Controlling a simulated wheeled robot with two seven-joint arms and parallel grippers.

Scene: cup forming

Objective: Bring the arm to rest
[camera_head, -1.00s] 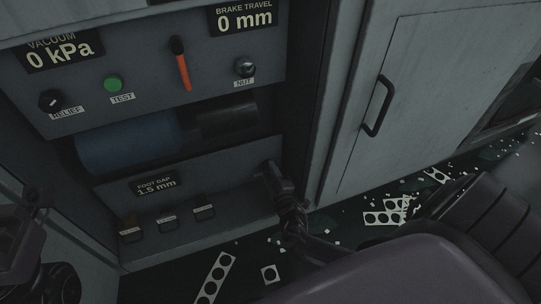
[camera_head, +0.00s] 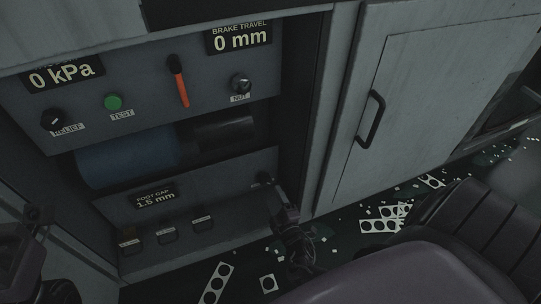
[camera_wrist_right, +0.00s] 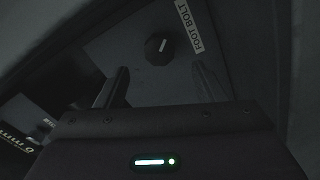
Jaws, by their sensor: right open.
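My right gripper (camera_head: 277,196) is in front of the lower panel of the grey machine, at that panel's right end. In the right wrist view its two fingers (camera_wrist_right: 160,82) stand apart with nothing between them. Beyond the fingertips is a dark round knob (camera_wrist_right: 158,48) with a white mark, beside a FOOT BOLT label (camera_wrist_right: 190,27).
The machine carries a green TEST button (camera_head: 113,102), an orange lever (camera_head: 180,85), a RELIEF knob (camera_head: 52,119) and a NUT knob (camera_head: 240,83). The foot gap display (camera_head: 156,196) reads 1.5 mm. A cabinet door handle (camera_head: 371,119) projects at right. Punched scrap (camera_head: 381,226) litters the floor.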

